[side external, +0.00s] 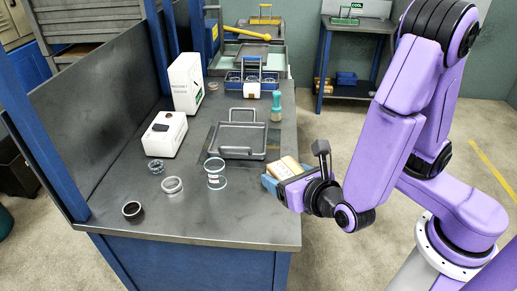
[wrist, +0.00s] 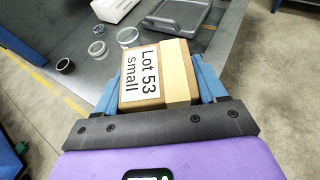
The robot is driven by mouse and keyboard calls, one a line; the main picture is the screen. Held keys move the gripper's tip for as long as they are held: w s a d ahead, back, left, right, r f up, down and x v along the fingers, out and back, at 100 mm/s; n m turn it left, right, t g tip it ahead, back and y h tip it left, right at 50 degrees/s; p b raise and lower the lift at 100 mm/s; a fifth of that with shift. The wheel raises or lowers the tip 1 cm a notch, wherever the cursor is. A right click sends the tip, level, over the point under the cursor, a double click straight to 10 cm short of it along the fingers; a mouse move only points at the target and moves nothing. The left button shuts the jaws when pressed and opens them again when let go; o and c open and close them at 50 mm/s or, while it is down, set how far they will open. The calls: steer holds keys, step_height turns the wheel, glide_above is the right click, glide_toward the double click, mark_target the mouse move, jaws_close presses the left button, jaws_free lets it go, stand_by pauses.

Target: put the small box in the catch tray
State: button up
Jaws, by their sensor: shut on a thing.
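The small box (wrist: 150,80) is brown cardboard with a white label reading "Lot 53 small". My gripper (wrist: 158,85) is shut on the small box, with a blue finger on each side of it. In the side external view my gripper (side external: 284,178) holds the small box (side external: 289,167) at the right edge of the bench, just right of and nearer than the tray. The catch tray (side external: 238,152) is a shallow grey metal tray with a raised handle, lying on the bench. Its visible floor looks empty. It also shows at the top of the wrist view (wrist: 185,26).
A clear jar (side external: 216,174), a pale ring (side external: 172,185) and a dark ring (side external: 133,210) stand on the near bench. A white machine (side external: 165,134) stands left of the tray.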

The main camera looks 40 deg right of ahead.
steer(key=w+d+r+m+g+h, duration=0.4)
steer(key=w+d+m+h, duration=0.3)
steer(key=w+d, duration=0.6)
steer(key=shift+w+a+f, duration=0.4)
steer(key=shift+w+f, duration=1.7)
steer(key=shift+w, duration=0.3)
steer(key=shift+w+a+f, duration=0.4)
steer(key=shift+w+f, duration=1.7)
steer(key=shift+w, duration=0.35)
steer(key=shift+w+a+f, duration=0.4)
steer(key=shift+w+f, duration=1.7)
steer(key=shift+w, duration=0.3)
steer(key=shift+f, duration=0.15)
steer(key=o, duration=1.3)
steer(key=shift+f, duration=0.1)
